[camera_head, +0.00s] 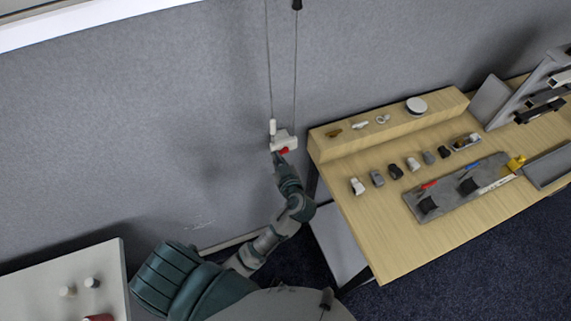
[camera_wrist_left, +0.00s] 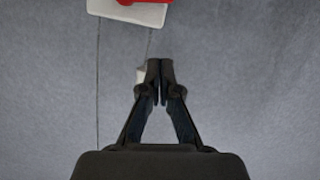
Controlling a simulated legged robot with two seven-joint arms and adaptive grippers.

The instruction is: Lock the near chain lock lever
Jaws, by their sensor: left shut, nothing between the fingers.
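A white chain lock block (camera_head: 285,141) with a red lever (camera_head: 284,150) hangs against the grey wall panel. Two thin chains or cords run up from it, with a white cylinder (camera_head: 273,127) at the left one. My left gripper (camera_head: 279,159) is just below the block, shut and empty. In the left wrist view its fingertips (camera_wrist_left: 160,66) are together, and the block (camera_wrist_left: 128,13) and red lever (camera_wrist_left: 146,2) are cut off at the top edge, apart from the fingers. A small white piece (camera_wrist_left: 141,76) shows partly behind the fingers. My right gripper is out of view.
A wooden table (camera_head: 388,235) at the right carries a row of small grey, black and white parts and a grey board (camera_head: 445,205) with red and blue levers. A pale table (camera_head: 70,262) stands at lower left. The wall around the lock is clear.

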